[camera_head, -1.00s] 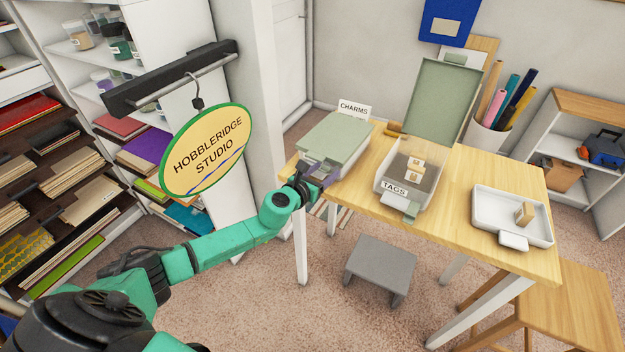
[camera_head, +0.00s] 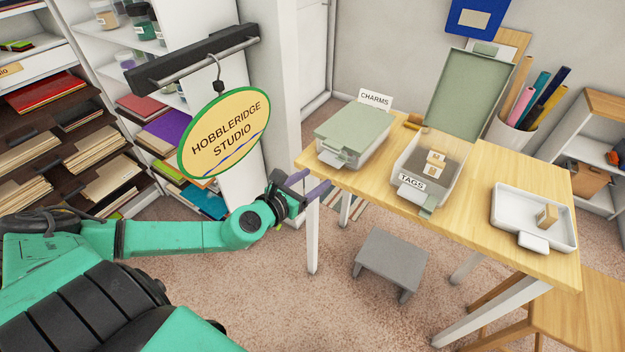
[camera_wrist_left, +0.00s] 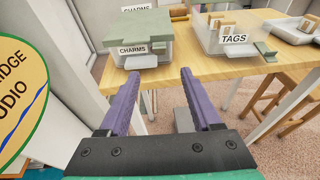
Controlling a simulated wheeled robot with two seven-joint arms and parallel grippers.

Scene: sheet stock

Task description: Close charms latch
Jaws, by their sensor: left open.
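The charms box (camera_head: 352,132) stands at the left end of the wooden table, with its green lid down. It shows at the top of the left wrist view (camera_wrist_left: 140,27), with a CHARMS label on its front. My right gripper is not in view.
The tags box (camera_head: 421,190) stands right of the charms box, its lid (camera_head: 470,95) raised. A hanging studio sign (camera_head: 225,135) is close to my left arm. A grey step stool (camera_head: 392,262) stands below the table.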

